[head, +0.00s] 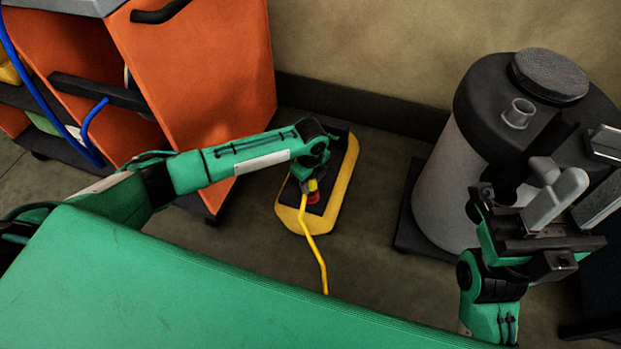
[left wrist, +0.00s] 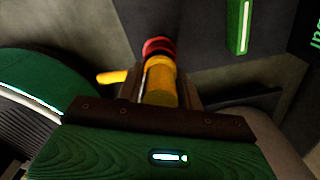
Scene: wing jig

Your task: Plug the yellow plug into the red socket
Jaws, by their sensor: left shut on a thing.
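The yellow plug (left wrist: 160,88) is held between the fingers of my left gripper (head: 308,186), which is shut on it. In the head view the plug (head: 312,185) shows just above the red socket (head: 313,197), on a black, yellow-edged floor unit (head: 344,190). In the left wrist view the red socket (left wrist: 158,46) is in line with the plug's far end. The two look touching or very close; I cannot tell whether the plug is inside. A yellow cable (head: 318,250) trails towards the green surface. My right gripper (head: 553,195) is raised at the right, its finger gap unclear.
An orange cabinet (head: 215,90) with blue hoses (head: 35,95) stands at the left. A grey and black drum-shaped machine (head: 445,185) stands at the right. A green surface (head: 190,290) fills the lower front. Bare floor (head: 375,225) lies between the floor unit and the drum.

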